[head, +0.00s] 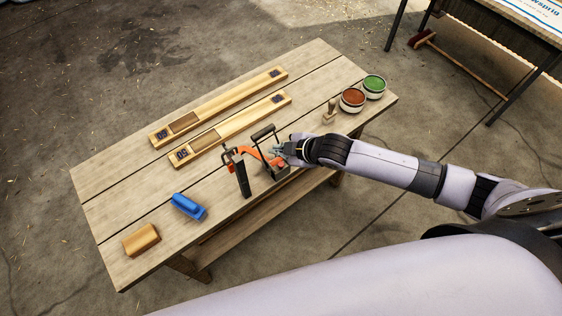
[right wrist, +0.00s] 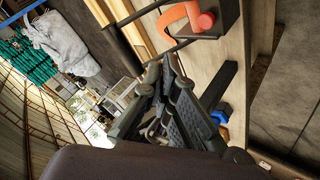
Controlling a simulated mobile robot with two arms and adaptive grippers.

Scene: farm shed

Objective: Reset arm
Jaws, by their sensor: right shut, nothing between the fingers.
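My right arm comes in from the right in the head view, and my right gripper (head: 281,150) is over the near edge of the wooden workbench (head: 120,195). It is close beside an orange and black tool with a black handle (head: 264,131); I cannot tell whether they touch. In the right wrist view the gripper fingers (right wrist: 165,85) are together with nothing between them. The orange curved part (right wrist: 180,20) shows beyond them at the top. My left gripper is not in view.
On the bench lie two long wooden pieces with dark labels (head: 215,105), a blue brush-like item (head: 188,206), a tan block (head: 141,240), a wooden stamp (head: 330,112), a red-brown tin (head: 352,99) and a green tin (head: 374,86). A second table (head: 485,35) stands at the upper right.

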